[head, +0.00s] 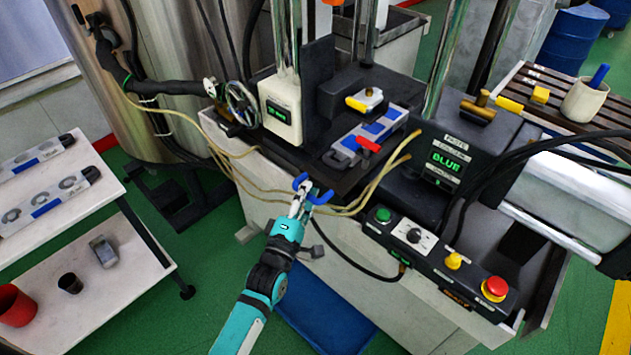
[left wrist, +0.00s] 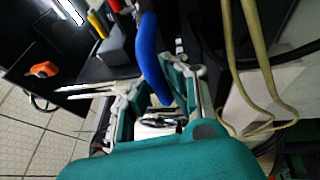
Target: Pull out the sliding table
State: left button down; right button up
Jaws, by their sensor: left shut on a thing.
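The sliding table (head: 318,155) is a dark flat plate at the front of the machine, with a blue handle (head: 321,198) on its near edge. My left gripper (head: 308,192) reaches up from below in the head view and is shut on the handle. In the left wrist view the curved blue handle (left wrist: 149,55) runs down between the fingers of the left gripper (left wrist: 155,100). The fingers hide part of the handle. My right gripper is not in view.
A grey mould with blue parts (head: 386,126) lies on the plate. Beige hoses (head: 240,172) loop close to my gripper. A control box (head: 430,258) with buttons stands at the right. A shelf (head: 130,205) stands at the left, with green floor between.

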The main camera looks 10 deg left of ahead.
pick_arm(q)
jog(key=s+a+p, duration=0.2)
jog(key=s+a, duration=0.4)
jog(key=s, duration=0.5)
jog(key=s+a+p, duration=0.2)
jog(key=s+a, duration=0.5)
jog(key=s, duration=0.4)
jog(key=shift+s, duration=0.15)
jog(key=shift+r, duration=0.1)
jog(key=c, duration=1.3)
grip_release()
jog(key=shift+d, duration=0.1)
jog(key=shift+s, duration=0.1)
jog(key=s, duration=0.4)
jog(key=s+a+f, duration=0.1)
jog(key=s, duration=0.2)
jog(key=s+f, duration=0.1)
jog(key=s, duration=0.3)
jog(key=shift+s+a, duration=0.25)
jog(key=shift+s, duration=0.05)
jog(key=shift+f, duration=0.1)
